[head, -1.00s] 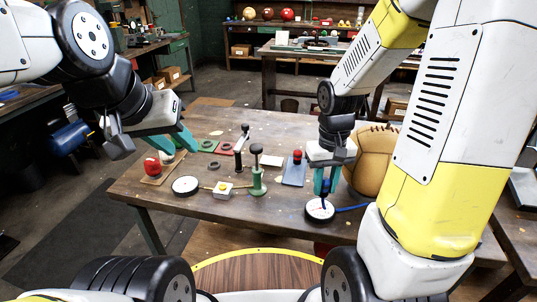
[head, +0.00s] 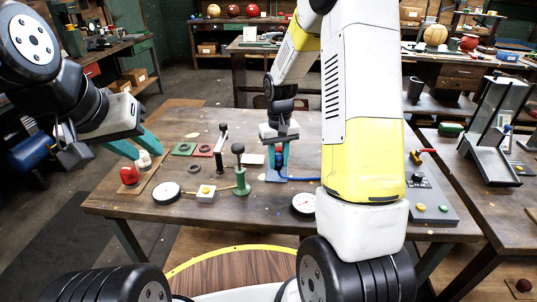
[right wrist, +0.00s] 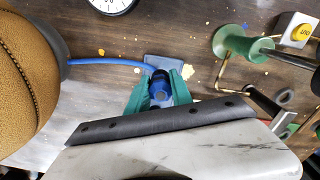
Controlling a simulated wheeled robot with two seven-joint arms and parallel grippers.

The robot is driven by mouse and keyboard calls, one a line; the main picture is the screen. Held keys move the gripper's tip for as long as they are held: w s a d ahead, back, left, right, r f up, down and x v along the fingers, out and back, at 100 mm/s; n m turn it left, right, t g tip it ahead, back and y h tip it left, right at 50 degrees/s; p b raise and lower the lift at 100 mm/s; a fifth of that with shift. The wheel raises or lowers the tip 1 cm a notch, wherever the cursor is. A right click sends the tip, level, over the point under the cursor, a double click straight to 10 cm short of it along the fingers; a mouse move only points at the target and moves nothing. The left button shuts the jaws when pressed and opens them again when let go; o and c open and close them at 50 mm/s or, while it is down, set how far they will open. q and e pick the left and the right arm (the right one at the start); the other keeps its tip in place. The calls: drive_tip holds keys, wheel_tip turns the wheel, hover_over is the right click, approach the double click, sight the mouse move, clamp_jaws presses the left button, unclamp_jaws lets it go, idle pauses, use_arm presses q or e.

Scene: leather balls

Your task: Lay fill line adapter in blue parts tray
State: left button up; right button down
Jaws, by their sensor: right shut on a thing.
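The fill line adapter (right wrist: 160,86) is a dark blue cylinder with a blue hose (right wrist: 110,63) running towards a tan leather ball (right wrist: 22,85). My right gripper (head: 278,165) is shut on the adapter, which also shows between its teal fingers in the head view (head: 279,160). The blue parts tray (right wrist: 164,61) is a flat blue-grey plate, mostly hidden beneath the gripper. I cannot tell whether the adapter touches it. My left gripper (head: 138,148) is open and empty above the table's left side.
A dial gauge (head: 304,203) lies near the table's front edge. A green-based pump stand (head: 241,175), a yellow-button box (head: 206,193) and a white round disc (head: 166,192) stand left of the tray. My right arm hides the ball in the head view.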

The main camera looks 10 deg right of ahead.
sight(277, 176)
drive_tip(key=shift+w, duration=0.3)
drive_tip(key=shift+w+a+f, duration=0.1)
drive_tip(key=shift+w+f, duration=0.1)
drive_tip(key=shift+f, duration=1.55)
drive_tip(key=shift+f, duration=0.1)
drive_tip(key=c, duration=1.1)
unclamp_jaws()
drive_tip(key=shift+c, duration=0.2)
